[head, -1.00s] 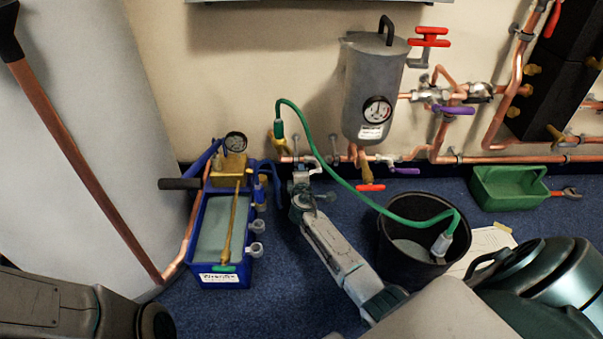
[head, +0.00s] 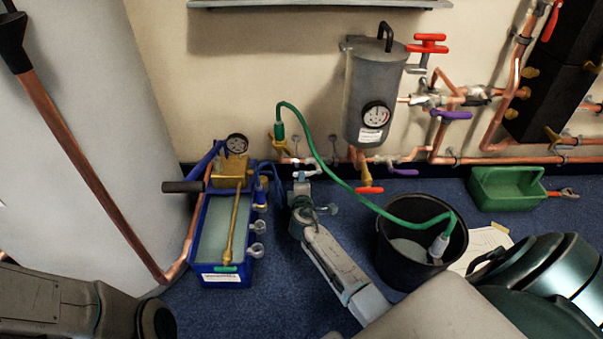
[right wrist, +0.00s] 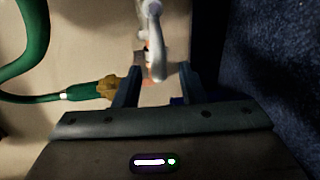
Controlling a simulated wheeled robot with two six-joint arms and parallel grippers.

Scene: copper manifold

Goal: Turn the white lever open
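The white lever (right wrist: 155,35) shows in the right wrist view as a pale curved handle just ahead of my right gripper (right wrist: 158,84). The gripper's two dark fingers stand apart, with the lever in line with the gap between them. I cannot tell whether they touch it. In the head view the white lever (head: 309,172) is small, on the low copper pipework left of the grey tank, with my right gripper (head: 302,187) right in front of it. Part of my left arm shows at the bottom left, but its gripper is out of view.
A green hose (head: 335,174) runs from a brass valve (head: 280,141) into a black bucket (head: 384,262), right of my right arm. A blue pump box (head: 229,272) stands to the left. The grey tank (head: 362,90) and purple lever (head: 402,172) are to the right.

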